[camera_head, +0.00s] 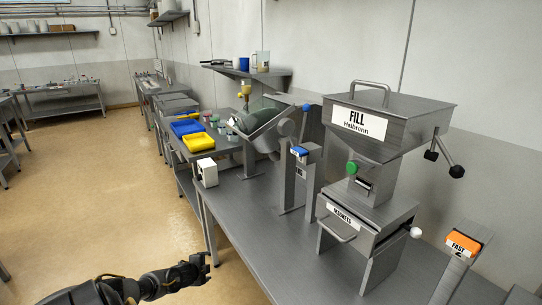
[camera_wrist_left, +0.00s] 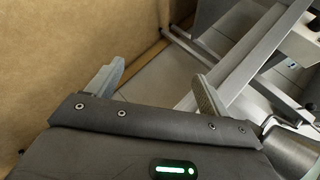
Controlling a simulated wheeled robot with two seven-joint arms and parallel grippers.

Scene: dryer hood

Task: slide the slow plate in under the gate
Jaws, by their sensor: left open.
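An orange plate (camera_head: 464,243) labelled FAST sits on a stand at the right. A blue-topped piece (camera_head: 299,151) with a small label stands left of the hopper; its label is too small to read, so I cannot tell whether it is the slow plate. The hopper (camera_head: 400,105) is labelled FILL Halbrenn. Below it is a narrow housing (camera_head: 366,183) with a green knob (camera_head: 351,167); I cannot tell for certain which part is the gate. My left gripper (camera_head: 205,266) is open and empty, left of the bench's front edge. Its spread fingers show in the left wrist view (camera_wrist_left: 155,88).
A drawer labelled MAGNETS (camera_head: 345,213) with a handle sits under the housing. The bench top (camera_head: 275,235) is clear at the front.

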